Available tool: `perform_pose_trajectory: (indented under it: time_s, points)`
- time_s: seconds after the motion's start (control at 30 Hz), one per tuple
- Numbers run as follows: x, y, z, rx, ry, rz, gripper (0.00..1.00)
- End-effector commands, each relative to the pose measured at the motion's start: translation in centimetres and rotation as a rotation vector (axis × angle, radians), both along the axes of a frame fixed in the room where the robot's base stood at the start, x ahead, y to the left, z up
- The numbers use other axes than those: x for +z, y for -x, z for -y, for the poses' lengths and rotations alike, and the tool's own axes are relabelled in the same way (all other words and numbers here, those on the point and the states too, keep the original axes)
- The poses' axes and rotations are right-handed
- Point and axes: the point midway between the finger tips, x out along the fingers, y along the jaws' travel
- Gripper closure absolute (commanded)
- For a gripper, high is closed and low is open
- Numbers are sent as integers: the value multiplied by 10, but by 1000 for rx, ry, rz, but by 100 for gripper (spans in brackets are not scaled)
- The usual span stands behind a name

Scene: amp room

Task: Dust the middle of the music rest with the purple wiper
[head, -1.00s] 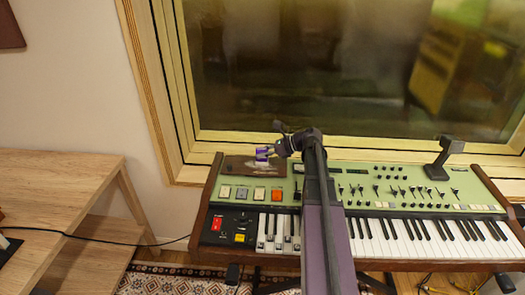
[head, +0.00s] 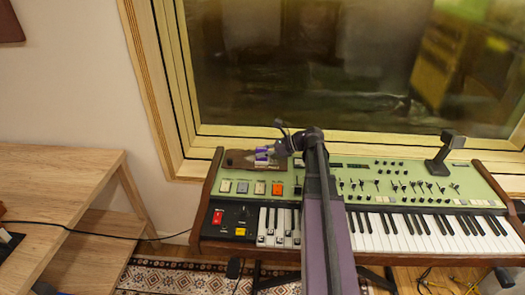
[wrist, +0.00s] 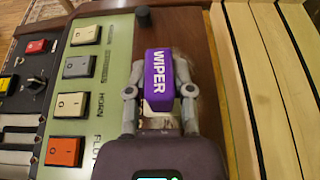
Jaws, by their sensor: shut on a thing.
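The purple wiper (wrist: 160,75), lettered WIPER, has a pale lower part. My gripper (wrist: 159,91) is shut on it, one finger on each side. In the head view the wiper (head: 262,156) is small and lies over the brown music rest (head: 238,159) at the keyboard's back left. In the wrist view the wiper is over the brown wood of the music rest (wrist: 205,60), with a pale, dusty-looking patch around it. The wiper hides part of the rest, and I cannot tell whether it touches the surface.
The green keyboard (head: 385,183) has buttons, sliders and keys in front of the rest. A black knob (wrist: 143,16) stands near the wiper. The window frame (head: 360,148) is close behind. A wooden bench (head: 60,170) stands at left.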

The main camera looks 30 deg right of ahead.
Motion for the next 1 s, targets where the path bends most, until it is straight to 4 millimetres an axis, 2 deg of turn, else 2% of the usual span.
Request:
perform_pose_trajectory:
  time_s: [0.2, 0.43, 0.77, 1.0]
  points:
    - [-2, 14, -8, 2, 1, -2, 100]
    - [-3, 20, -12, 3, 3, -5, 100]
    - [-4, 21, -12, 5, 4, -6, 100]
    - [-2, 25, -2, 2, 4, -5, 100]
